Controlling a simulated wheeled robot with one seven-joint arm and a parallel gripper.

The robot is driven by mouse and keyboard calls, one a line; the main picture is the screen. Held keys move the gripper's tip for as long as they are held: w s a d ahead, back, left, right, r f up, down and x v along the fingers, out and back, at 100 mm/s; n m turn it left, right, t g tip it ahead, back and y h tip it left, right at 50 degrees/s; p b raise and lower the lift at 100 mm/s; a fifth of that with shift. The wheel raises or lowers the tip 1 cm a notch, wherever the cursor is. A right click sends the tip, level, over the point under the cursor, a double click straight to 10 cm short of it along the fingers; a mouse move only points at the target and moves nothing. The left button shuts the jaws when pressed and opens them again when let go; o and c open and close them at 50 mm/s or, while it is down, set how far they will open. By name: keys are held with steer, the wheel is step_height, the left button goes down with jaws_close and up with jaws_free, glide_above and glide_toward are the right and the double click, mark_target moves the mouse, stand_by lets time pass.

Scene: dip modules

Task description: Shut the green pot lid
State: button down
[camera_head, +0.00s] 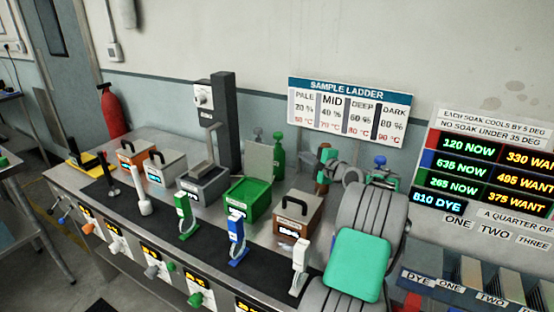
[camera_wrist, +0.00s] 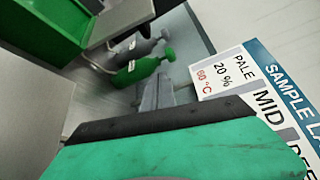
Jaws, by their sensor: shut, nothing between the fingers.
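The green pot (camera_head: 247,197) stands on the bench in the middle of the head view. Its lid (camera_head: 257,163) is up, standing tilted at the pot's back edge, with a pale inner face. In the wrist view the green pot (camera_wrist: 42,32) fills the upper left corner, and a pale grey panel that looks like its lid (camera_wrist: 122,18) is beside it. My gripper (camera_wrist: 157,92) is shut and empty, apart from the pot and lid. In the head view my arm stands to the right of the pot, and my fingertips are hard to make out.
A brown box with a black handle (camera_head: 297,213) stands right of the green pot, and a grey box (camera_head: 203,184) stands left. A green bottle (camera_head: 278,158) is behind the lid. Green (camera_head: 184,216) and blue (camera_head: 236,240) levers stand in front. The sample sign (camera_head: 349,112) hangs behind.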

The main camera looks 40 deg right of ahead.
mark_target(262, 159)
steer(key=w+a+f+p, duration=0.2)
steer(key=w+p, duration=0.1)
steer(key=w, duration=0.7)
stand_by(0.3)
steer(key=shift+s+b, duration=0.15)
steer(key=shift+b, duration=0.25)
